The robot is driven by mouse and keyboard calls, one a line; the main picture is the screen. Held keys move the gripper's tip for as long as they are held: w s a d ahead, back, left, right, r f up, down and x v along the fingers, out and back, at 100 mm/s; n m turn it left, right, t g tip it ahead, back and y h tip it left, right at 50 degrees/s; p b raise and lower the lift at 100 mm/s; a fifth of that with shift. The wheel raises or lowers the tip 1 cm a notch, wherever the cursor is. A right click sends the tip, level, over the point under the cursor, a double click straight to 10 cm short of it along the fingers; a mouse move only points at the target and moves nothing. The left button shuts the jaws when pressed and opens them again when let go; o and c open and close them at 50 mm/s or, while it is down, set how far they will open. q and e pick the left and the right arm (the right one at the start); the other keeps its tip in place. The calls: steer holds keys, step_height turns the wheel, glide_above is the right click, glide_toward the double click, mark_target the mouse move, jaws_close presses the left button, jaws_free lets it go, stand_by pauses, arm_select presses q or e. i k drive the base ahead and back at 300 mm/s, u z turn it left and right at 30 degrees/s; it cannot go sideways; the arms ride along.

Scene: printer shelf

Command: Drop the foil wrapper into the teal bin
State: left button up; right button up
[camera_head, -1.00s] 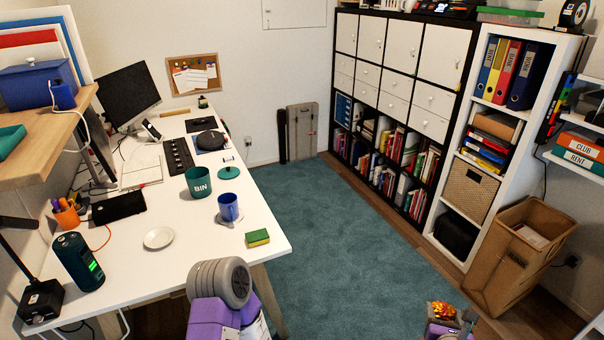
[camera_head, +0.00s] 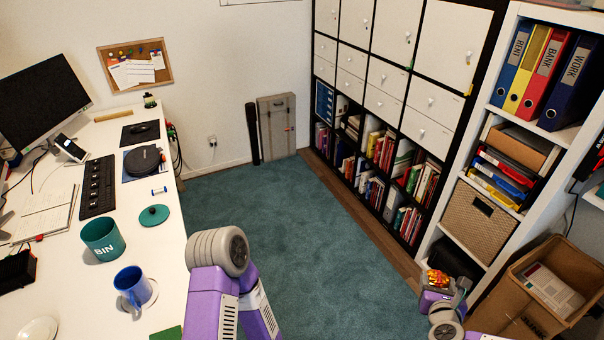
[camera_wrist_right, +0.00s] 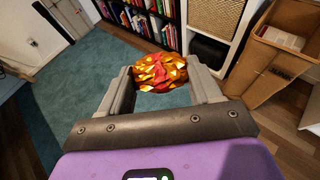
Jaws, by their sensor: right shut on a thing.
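The foil wrapper (camera_wrist_right: 160,73) is a crumpled red and gold ball. My right gripper (camera_wrist_right: 162,80) is shut on it and holds it between the fingertips, up in the air over the floor. In the head view the wrapper (camera_head: 438,278) shows at the lower right, with my right gripper (camera_head: 446,284) around it. The teal bin (camera_head: 103,240), marked BIN, stands upright and open on the white desk at the left, far from the wrapper. My left arm shows in the lower middle of the head view, but its gripper fingers are not visible.
A teal lid (camera_head: 154,215) lies behind the bin on the desk (camera_head: 62,268). A blue mug (camera_head: 129,285) stands in front of the bin. A cardboard box (camera_head: 528,325) and shelves stand at the right. The carpet (camera_head: 290,240) between is clear.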

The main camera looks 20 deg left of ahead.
mark_target(108, 252)
steer(key=i, duration=1.55)
steer(key=u, duration=3.95)
steer(key=i, duration=0.5)
steer(key=z, duration=0.1)
